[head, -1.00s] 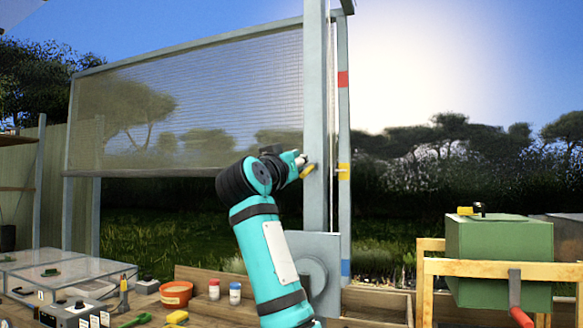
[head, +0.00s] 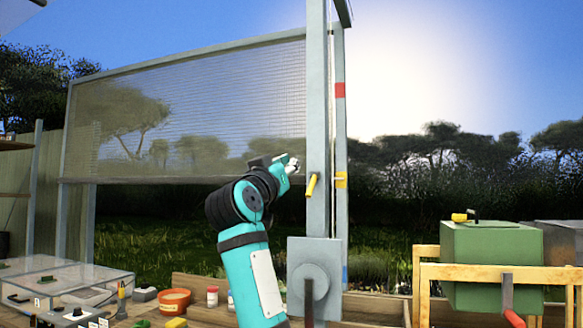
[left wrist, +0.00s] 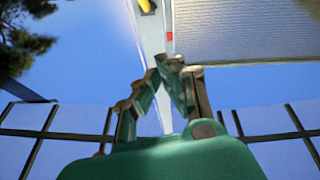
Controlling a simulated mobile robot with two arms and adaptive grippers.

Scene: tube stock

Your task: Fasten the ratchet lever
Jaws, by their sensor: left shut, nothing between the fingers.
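The lever is a short yellow handle (head: 312,185) on the grey upright post (head: 318,120). It hangs steeply, its lower end leaning slightly left. My left gripper (head: 294,163) is just left of the post, up and left of the handle and apart from it. In the left wrist view the gripper's fingers (left wrist: 170,62) meet at their tips, shut with nothing between them. A yellow piece (left wrist: 147,5) shows at the top edge of that view, beyond the fingertips; it appears to be the handle. My right gripper is in no view.
A mesh screen (head: 190,110) hangs left of the post. A second post behind carries a red band (head: 340,90) and a yellow pointer (head: 341,180). A round drum housing (head: 312,262) sits low on the post. A green box (head: 490,255) stands on a wooden frame at right.

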